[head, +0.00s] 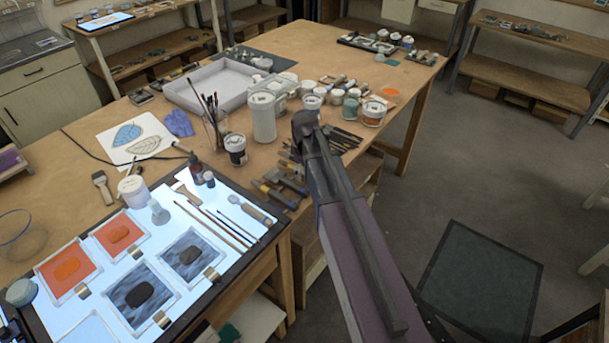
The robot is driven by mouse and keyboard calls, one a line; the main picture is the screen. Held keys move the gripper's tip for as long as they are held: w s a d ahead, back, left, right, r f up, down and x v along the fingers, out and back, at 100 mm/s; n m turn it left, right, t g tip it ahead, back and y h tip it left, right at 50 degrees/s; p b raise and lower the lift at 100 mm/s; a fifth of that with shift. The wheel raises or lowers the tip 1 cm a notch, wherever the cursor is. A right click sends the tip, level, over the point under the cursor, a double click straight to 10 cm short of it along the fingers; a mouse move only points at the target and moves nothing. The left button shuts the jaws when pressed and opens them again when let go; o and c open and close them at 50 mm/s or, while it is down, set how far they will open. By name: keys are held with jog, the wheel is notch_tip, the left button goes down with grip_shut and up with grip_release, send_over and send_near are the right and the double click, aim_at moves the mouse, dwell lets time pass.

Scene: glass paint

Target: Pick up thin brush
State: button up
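Several thin brushes (228,228) lie side by side, slanting, on the bright light panel (150,232) at the front left. Which of them is the thinnest is too small to tell. More brushes (206,100) stand upright in a clear jar (216,128) behind the panel. My arm reaches up from the bottom right, at the table's right edge, apart from the brushes on the panel. I cannot make out my gripper or its fingers.
Orange and dark glass tiles (68,265) lie on the panel's left part. A white jar (133,191) and small dark bottles (197,172) stand at its back edge. Paint pots (372,112) and hand tools (276,193) crowd the wooden table (290,50). Open floor (480,190) lies right.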

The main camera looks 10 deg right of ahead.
grip_shut()
jog(key=shift+r, duration=0.15)
dwell(0.4)
notch_tip(320, 180, up, 4)
jog(key=p, duration=0.3)
jog(key=shift+f+p, duration=0.25)
jog(key=shift+p, duration=0.15)
jog(key=s+r+p, duration=0.1)
jog(key=s, duration=1.5)
jog(key=shift+r, duration=0.1)
